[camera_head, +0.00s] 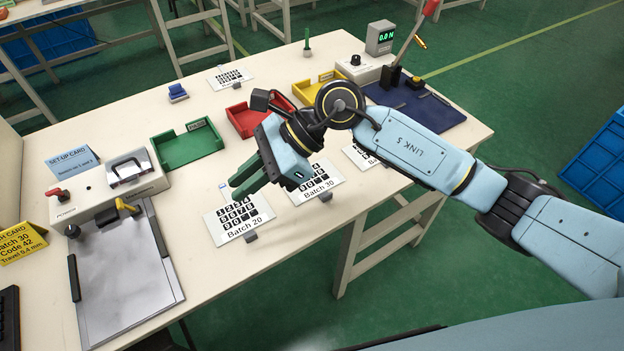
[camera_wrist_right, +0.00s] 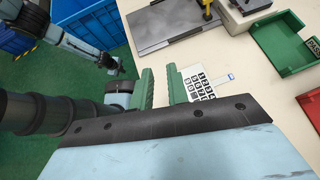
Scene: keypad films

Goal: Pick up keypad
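The Batch 20 keypad film (camera_head: 238,216) lies on the white table near its front edge, with a grey tab at its edge. The Batch 30 film (camera_head: 318,187) lies to its right, and a third film (camera_head: 362,157), partly behind my right arm, lies further right. My right gripper (camera_head: 248,178) has green fingers and is above the table, over the far side of the Batch 20 film. In the right wrist view its fingers (camera_wrist_right: 160,88) are apart with nothing between them. A keypad film (camera_wrist_right: 201,82) lies beyond the right-hand finger, partly hidden. My left arm shows at upper left there; its gripper is unclear.
A press with a metal plate (camera_head: 125,280) stands at left. Green (camera_head: 188,148), red (camera_head: 250,121) and yellow (camera_head: 322,88) trays lie behind the films. A blue mat (camera_head: 440,112) lies at right. Another film (camera_head: 228,77) lies at the back. Bare table surrounds the Batch 20 film.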

